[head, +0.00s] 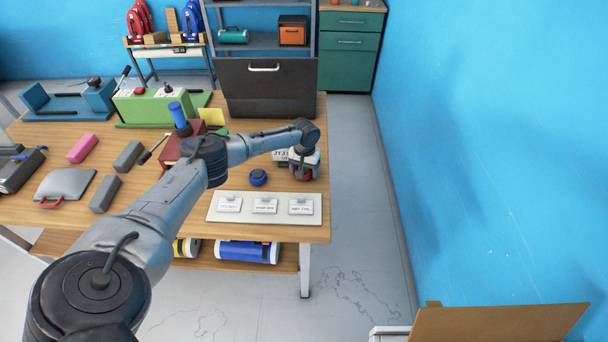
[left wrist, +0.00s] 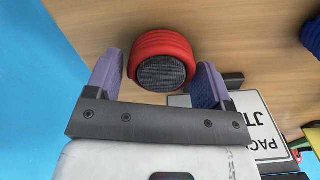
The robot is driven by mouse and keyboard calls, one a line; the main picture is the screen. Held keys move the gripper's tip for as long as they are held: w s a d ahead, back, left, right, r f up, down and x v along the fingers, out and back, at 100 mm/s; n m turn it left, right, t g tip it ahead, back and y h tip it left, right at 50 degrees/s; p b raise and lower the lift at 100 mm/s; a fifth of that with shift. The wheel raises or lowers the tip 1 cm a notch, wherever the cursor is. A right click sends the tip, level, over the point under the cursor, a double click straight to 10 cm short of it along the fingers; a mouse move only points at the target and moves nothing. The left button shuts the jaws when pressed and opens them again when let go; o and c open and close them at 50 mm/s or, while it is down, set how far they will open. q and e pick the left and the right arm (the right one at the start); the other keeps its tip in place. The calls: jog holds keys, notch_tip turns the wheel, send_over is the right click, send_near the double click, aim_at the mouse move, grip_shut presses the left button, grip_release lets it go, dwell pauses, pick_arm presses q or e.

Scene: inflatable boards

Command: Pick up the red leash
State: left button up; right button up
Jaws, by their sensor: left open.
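The red leash, a thick red coil with a dark grey ribbed core, lies on the wooden table and shows at the top of the left wrist view (left wrist: 161,60). In the head view only a little red (head: 304,175) shows below my left gripper (head: 305,167), near the table's right edge. In the left wrist view my left gripper (left wrist: 158,78) is open, with one purple finger on each side of the coil. I cannot tell whether the fingers touch it. My right gripper is not in view.
A blue coil (head: 258,177) lies left of the gripper. A white tray with several cards (head: 228,216) lies at the front edge. A white sign (left wrist: 258,122) is close by in the left wrist view. A black case (head: 267,95) stands behind; the blue wall (head: 480,130) is right.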

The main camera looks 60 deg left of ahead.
pick_arm(q)
jog(key=shift+f, duration=0.1)
jog(key=shift+c, duration=0.3)
jog(key=c, duration=0.6)
jog(key=shift+c, duration=0.2)
